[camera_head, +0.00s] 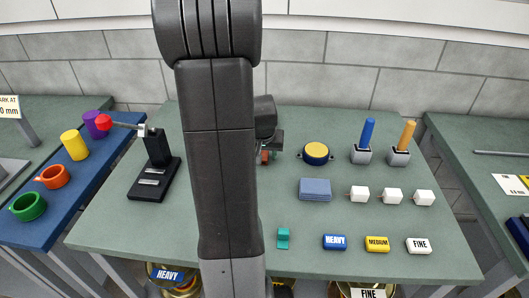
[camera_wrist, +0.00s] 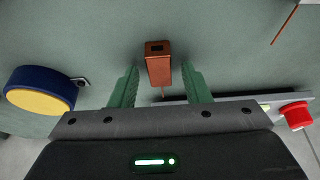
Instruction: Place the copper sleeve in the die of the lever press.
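The copper sleeve (camera_wrist: 158,68) is a copper-coloured block with a dark opening in its end, in the upper middle of the wrist view. My gripper (camera_wrist: 160,84) is open, its green fingers on either side of the sleeve's lower part with a gap on each side. In the head view, a small reddish-brown part of the sleeve (camera_head: 265,156) shows beside my arm, which hides much of that spot. The lever press (camera_head: 158,150) stands on the left of the table, with a black base, silver plates and a red-knobbed lever (camera_head: 103,122) reaching left. I cannot make out its die.
A yellow-topped blue round piece (camera_head: 316,152) lies right of my gripper; it also shows in the wrist view (camera_wrist: 42,90). A red knob (camera_wrist: 297,115) shows at the wrist view's right.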

